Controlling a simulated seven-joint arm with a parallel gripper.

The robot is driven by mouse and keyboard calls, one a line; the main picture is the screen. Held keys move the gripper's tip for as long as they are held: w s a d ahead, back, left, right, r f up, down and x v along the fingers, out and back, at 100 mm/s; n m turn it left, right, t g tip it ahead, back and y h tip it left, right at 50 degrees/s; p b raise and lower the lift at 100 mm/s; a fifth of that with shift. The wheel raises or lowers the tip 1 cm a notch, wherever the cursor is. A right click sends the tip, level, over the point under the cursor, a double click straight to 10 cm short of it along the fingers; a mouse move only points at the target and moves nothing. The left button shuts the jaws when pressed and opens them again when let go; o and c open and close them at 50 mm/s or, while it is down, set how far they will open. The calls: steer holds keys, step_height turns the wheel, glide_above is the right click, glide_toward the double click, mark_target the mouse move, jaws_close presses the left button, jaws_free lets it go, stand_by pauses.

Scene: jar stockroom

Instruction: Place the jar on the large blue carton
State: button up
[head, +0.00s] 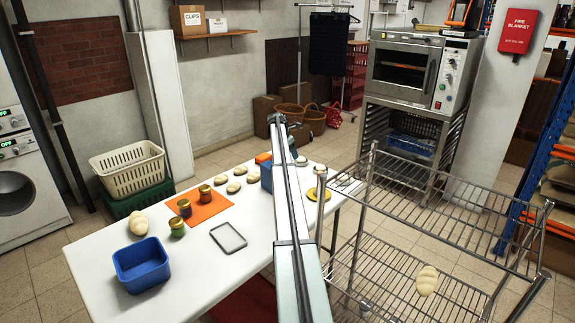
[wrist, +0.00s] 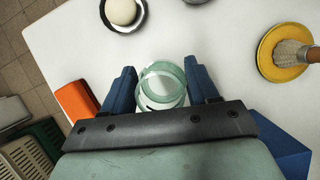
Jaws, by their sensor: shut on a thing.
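My gripper (wrist: 160,78) has its blue fingers on both sides of a clear greenish glass jar (wrist: 163,84) in the wrist view, shut on it. The jar's round rim faces the camera, and white tabletop shows around it. I cannot tell how high the jar is. A blue box-like thing (wrist: 286,148), probably the large blue carton, shows at the lower right, behind the gripper and apart from the jar. In the head view a blue block (head: 266,176) is partly hidden by my arm.
An orange block (wrist: 76,101) lies left of the gripper. A dish with a pale ball (wrist: 122,11) and a yellow disc with a brush (wrist: 276,56) lie farther out. Jars on an orange mat (head: 208,213), an open blue bin (head: 140,264) and a wire rack (head: 400,240) stand around.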

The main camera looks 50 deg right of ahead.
steer(key=r, duration=0.1)
steer(key=w+a+r, duration=0.1)
steer(key=r, duration=0.1)
steer(key=a+r, duration=0.1)
steer(key=shift+w+a+r, duration=0.2)
steer(key=shift+w+a, duration=0.05)
steer(key=shift+w, duration=0.1)
steer(key=s+a+r, duration=0.3)
steer(key=a+r, duration=0.6)
steer(key=s+a, duration=0.4)
steer(key=s, duration=0.1)
step_height(320, 180, down, 9)
steer(key=shift+a+f, duration=0.1)
steer(key=shift+f, duration=0.1)
steer(key=o, duration=1.1)
